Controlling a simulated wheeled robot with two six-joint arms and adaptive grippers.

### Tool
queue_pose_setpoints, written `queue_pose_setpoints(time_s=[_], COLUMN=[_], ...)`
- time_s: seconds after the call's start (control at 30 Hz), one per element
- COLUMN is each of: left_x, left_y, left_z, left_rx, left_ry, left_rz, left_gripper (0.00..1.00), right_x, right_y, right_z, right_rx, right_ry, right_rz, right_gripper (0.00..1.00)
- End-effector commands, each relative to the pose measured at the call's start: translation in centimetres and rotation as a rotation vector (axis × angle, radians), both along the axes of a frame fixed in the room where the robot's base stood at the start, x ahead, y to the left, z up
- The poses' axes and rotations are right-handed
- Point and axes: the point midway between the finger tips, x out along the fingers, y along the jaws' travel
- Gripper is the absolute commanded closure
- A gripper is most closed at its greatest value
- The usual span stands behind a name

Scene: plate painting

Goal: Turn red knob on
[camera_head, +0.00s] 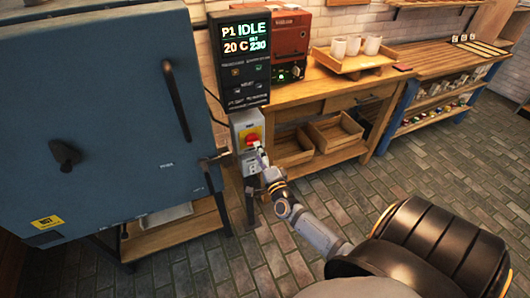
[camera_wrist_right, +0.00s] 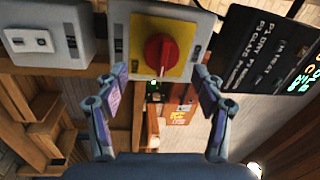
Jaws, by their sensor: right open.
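The red knob (camera_wrist_right: 160,52) sits on a yellow square plate on a grey switch box (camera_wrist_right: 118,40). In the head view the red knob (camera_head: 252,138) and its box (camera_head: 240,122) are beside the blue kiln, below the black display. My right gripper (camera_wrist_right: 162,80) is open, with its two fingers spread either side of the knob's lower edge and apart from it. In the head view my right gripper (camera_head: 259,155) is small, right at the box front. A green light shows below the knob in the wrist view. My left gripper is not in view.
The blue kiln (camera_head: 100,120) fills the left. A black display (camera_head: 243,60) reads "P1 IDLE" and "20 C". A wooden bench (camera_head: 335,85) holds a red machine (camera_head: 285,35) and a tray of cups (camera_head: 352,62). A second grey box (camera_wrist_right: 45,38) is beside the switch. Tiled floor is clear.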

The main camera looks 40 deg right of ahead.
Motion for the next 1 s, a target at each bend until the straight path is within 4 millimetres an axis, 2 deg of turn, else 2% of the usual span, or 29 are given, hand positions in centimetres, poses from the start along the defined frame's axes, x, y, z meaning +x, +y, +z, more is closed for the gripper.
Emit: queue_pose_setpoints(time_s=[0.1,0.2,0.33,0.5,1.0], left_x=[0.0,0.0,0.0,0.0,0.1], left_y=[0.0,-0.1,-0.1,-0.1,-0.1], left_z=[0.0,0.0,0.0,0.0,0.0], left_rx=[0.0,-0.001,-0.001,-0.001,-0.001], left_ry=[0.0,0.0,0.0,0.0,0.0], left_rz=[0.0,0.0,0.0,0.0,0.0], left_gripper=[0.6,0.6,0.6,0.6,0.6], right_x=[-3.0,-5.1,-6.9,-7.7,-7.6], right_y=[0.7,1.2,1.7,1.9,1.8], right_z=[-0.6,-0.8,-1.0,-1.0,-1.2], right_rx=[0.001,0.001,0.001,0.0,-0.004], right_ry=[0.005,0.004,0.002,0.001,0.005], right_rz=[0.0,-0.001,0.0,0.0,0.0], right_gripper=[0.31,0.31,0.31,0.31,0.31])
